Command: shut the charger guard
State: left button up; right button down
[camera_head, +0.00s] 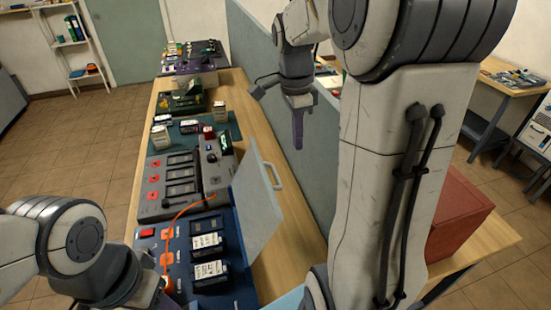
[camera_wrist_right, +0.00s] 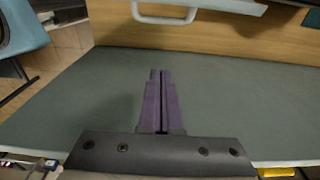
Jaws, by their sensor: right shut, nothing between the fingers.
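The charger guard (camera_head: 254,204) is a pale grey panel with a loop handle (camera_head: 273,176). It stands open and tilted up at the right side of the dark blue charger (camera_head: 229,287), which holds two black batteries (camera_head: 208,258). The guard's handle also shows at the top of the right wrist view (camera_wrist_right: 165,17). My right gripper (camera_head: 298,140) is shut and empty, apart from the handle, to its upper right by the partition. Its purple fingers are together in the wrist view (camera_wrist_right: 161,76). My left gripper is mostly hidden at the lower left, below its wrist.
A grey-green partition (camera_head: 262,75) runs along the bench's right side, close to my right gripper. An orange cable (camera_head: 188,206) crosses the charger's left part. A second grey charger (camera_head: 177,180) sits behind it. A red box (camera_head: 459,215) stands right of the partition.

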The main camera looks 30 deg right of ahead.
notch_tip(320, 180, down, 10)
jog(key=p, duration=0.3)
jog(key=a+p, duration=0.1)
jog(key=w+a+r, duration=0.1)
jog(key=a, duration=0.1)
jog(key=shift+w+p, duration=0.15)
jog(key=shift+p, duration=0.2)
